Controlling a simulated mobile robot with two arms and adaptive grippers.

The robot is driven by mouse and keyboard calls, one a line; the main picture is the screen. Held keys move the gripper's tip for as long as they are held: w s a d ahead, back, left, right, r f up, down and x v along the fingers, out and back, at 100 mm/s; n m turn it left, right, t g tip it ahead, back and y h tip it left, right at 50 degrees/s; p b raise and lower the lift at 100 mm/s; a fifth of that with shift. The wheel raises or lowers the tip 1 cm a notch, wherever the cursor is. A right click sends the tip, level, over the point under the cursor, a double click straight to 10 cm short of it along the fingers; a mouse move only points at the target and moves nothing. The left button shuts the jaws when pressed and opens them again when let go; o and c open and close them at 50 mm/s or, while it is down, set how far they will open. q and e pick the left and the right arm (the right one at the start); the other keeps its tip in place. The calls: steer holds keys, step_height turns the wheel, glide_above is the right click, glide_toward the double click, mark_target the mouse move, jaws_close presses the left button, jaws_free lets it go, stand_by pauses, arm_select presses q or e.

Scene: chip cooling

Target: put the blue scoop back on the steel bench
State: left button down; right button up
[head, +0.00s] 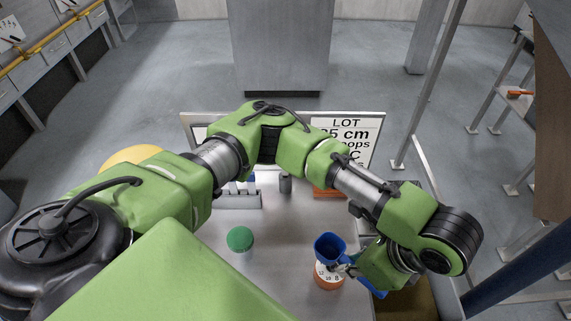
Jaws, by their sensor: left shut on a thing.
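The blue scoop (329,246) is in the lower middle of the head view, its cup facing up. My left gripper (348,267) is shut on it, and part of the blue handle shows below the gripper. The steel bench (285,250) lies beneath. The scoop's cup is over the back part of a round orange dial with a white numbered face (325,277); I cannot tell whether they touch. My left arm arches across the bench and hides part of it. My right gripper is not in view.
A green-topped object (240,238) stands left of the scoop. A grey rack (238,201), a small grey cylinder (285,184) and an orange item (327,193) are farther back, before a lettered sign (345,124). A brown surface (408,302) lies right. Bare bench shows in the middle.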

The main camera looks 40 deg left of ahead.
arm_select(q)
steer(key=w+a+f, duration=0.2)
steer(key=w, duration=0.1)
steer(key=w+a+f, duration=0.6)
steer(key=shift+w+a+f+b, duration=0.2)
steer(key=shift+w+a+b, duration=0.05)
steer(key=shift+b, duration=0.05)
steer(key=shift+w+a+f, duration=0.25)
steer(key=shift+f, duration=0.2)
steer(key=f, duration=0.3)
steer(key=shift+w+a+f, duration=0.2)
steer(key=shift+w+f, duration=0.05)
steer(key=shift+f, duration=0.15)
steer(key=c, duration=2)
jaws_free()
steer(key=shift+v, duration=6.1)
